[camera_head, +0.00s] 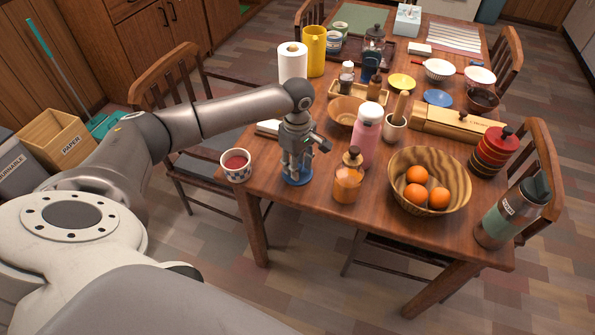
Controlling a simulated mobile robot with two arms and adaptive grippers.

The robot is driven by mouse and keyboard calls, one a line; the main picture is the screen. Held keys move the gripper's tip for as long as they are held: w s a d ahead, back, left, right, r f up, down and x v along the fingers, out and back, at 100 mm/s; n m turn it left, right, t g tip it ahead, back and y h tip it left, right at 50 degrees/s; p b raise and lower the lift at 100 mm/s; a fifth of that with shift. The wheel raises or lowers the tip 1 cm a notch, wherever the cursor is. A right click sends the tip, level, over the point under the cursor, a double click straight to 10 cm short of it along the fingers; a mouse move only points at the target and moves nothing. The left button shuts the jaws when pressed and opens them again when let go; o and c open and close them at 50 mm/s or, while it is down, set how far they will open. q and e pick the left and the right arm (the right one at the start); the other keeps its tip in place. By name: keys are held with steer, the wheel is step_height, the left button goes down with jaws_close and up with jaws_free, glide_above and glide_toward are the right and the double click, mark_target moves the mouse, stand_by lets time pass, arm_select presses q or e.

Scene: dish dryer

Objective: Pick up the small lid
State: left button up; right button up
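A small flat blue disc (304,181), which looks like the small lid, lies near the table's left front edge. My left gripper (296,172) points straight down over it, with its fingertips at or just above the disc. The gripper covers much of the disc, so I cannot tell whether the fingers touch it or how far apart they are. My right gripper is not in view.
On the wooden table (320,215), a patterned cup with red contents (236,166) stands left of the gripper. An amber bottle (348,178) and pink bottle (367,139) stand close on its right. A wooden bowl (452,175) holds oranges. Chairs surround the table.

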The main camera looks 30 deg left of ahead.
arm_select(q)
steer(key=c, duration=0.5)
steer(key=shift+r, duration=0.15)
